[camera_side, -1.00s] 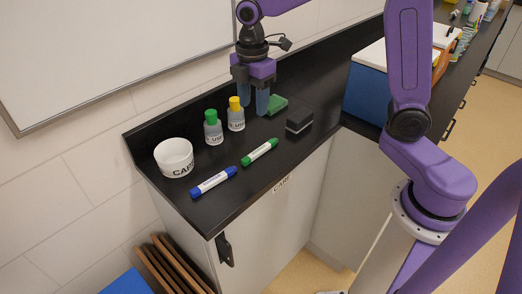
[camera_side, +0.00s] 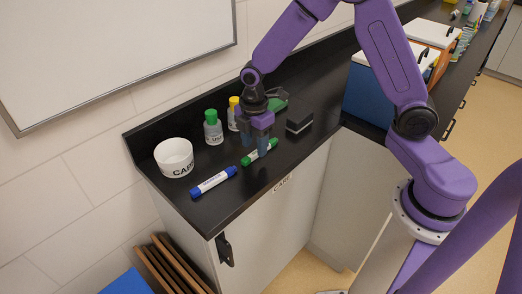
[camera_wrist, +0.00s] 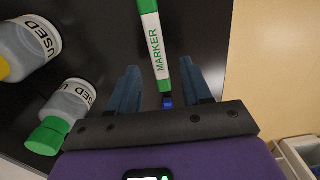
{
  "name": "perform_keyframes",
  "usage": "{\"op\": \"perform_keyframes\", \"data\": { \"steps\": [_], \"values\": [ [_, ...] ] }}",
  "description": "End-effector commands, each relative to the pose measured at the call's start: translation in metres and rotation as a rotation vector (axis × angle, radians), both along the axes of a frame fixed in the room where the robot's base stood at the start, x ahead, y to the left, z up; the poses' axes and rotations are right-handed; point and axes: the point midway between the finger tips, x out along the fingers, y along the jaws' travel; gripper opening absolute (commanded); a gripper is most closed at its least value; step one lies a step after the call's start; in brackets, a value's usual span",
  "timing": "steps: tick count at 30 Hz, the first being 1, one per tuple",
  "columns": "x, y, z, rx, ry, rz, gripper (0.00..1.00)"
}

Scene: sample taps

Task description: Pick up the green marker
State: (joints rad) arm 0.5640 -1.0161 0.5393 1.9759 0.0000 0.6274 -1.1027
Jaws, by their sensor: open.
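The green marker (camera_side: 272,146) lies on the black counter, with a white label. My gripper (camera_side: 255,147) is open, its blue fingers down low over the marker. In the wrist view the marker (camera_wrist: 155,40) runs lengthwise between the two open fingers (camera_wrist: 160,72), apart from both. Whether the fingertips touch the counter cannot be told.
A blue marker (camera_side: 214,181) lies to the left, its blue end (camera_wrist: 167,101) showing in the wrist view. A white bowl (camera_side: 174,158), a green-capped bottle (camera_side: 213,130) and a yellow-capped bottle (camera_side: 233,118) stand behind. A black block (camera_side: 299,120) and a green item (camera_side: 278,104) are to the right.

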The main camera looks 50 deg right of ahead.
Motion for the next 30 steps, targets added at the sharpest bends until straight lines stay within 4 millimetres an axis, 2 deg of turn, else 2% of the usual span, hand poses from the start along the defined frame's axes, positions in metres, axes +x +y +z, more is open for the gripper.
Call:
{"op": "perform_keyframes", "data": {
  "steps": [3, 6, 14, 15, 19, 30],
  "values": [
    [0.000, 0.000, -0.015, -0.001, 0.002, 0.000, 0.49],
    [0.000, 0.000, -0.021, 0.000, 0.001, 0.000, 0.49],
    [0.000, 0.000, -0.023, 0.001, -0.002, 0.000, 0.49],
    [0.000, 0.000, -0.023, 0.001, -0.002, 0.000, 0.42],
    [0.000, 0.000, -0.023, 0.001, -0.001, 0.000, 0.00],
    [0.000, 0.000, -0.022, 0.001, -0.001, 0.000, 0.00]
  ]
}}
